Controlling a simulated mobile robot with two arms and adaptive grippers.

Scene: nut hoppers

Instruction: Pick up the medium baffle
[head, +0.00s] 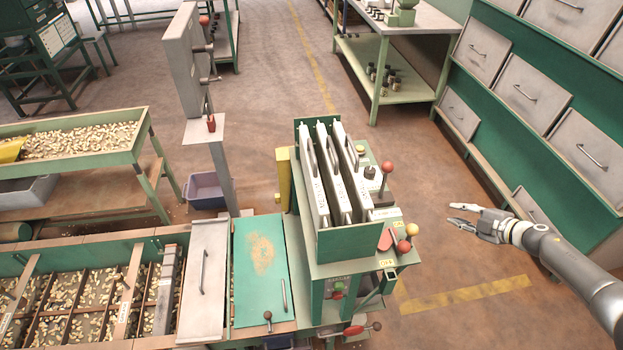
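Three upright pale metal baffles stand side by side in a green rack (362,242) in the middle of the head view: a left one (311,185), a middle one (334,178) and a right one (355,176). Each has a handle on it and dark lettering too small to read surely, so I cannot tell by label which is the medium baffle. My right gripper (455,214) is to the right of the rack, over open floor, apart from the baffles. Its fingers are spread and empty, pointing left. My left gripper is not in view.
Red and yellow ball-topped levers (387,168) stick up along the rack's right side. A green lid (260,275) and a nut-filled hopper (85,300) lie to the left. A drawer cabinet (540,120) stands at the right. Floor between rack and cabinet is clear.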

